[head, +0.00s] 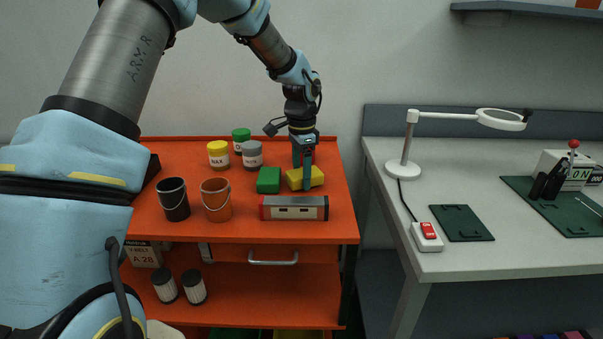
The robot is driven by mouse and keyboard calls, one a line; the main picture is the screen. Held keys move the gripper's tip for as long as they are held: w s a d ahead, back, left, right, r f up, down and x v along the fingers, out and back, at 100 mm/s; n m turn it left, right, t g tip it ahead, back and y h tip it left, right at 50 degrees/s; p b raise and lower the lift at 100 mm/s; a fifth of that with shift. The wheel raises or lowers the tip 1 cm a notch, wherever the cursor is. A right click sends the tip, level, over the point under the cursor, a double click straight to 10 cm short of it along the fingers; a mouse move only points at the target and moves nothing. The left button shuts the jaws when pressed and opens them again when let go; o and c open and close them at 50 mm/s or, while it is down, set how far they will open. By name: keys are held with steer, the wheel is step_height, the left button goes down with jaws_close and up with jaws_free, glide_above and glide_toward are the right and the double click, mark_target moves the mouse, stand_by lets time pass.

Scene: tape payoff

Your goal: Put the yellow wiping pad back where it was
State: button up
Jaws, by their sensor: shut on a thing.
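The yellow wiping pad (316,177) is at the red cart's top (230,229), toward its right side. My gripper (304,180) points down from above and is shut on the yellow pad. Part of the pad is hidden behind the fingers. Whether the pad rests on the cart top or is slightly above it, I cannot tell. A green pad (268,180) sits just left of the yellow one, and a grey and red box-like device (294,208) lies in front of both.
Yellow-lidded (219,155), grey-lidded (252,155) and green-lidded (241,138) jars stand behind. A black bucket (174,201) and a brown bucket (216,201) stand left. A grey bench (470,262) with a white magnifier lamp (405,168) is at right.

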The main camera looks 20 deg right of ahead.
mark_target(301, 173)
steer(key=shift+f, duration=0.25)
steer(key=shift+f, duration=0.1)
steer(key=o, duration=1.3)
step_height(301, 173, up, 12)
steer(key=b, duration=0.2)
steer(key=shift+b, duration=0.3)
steer(key=shift+s, duration=0.1)
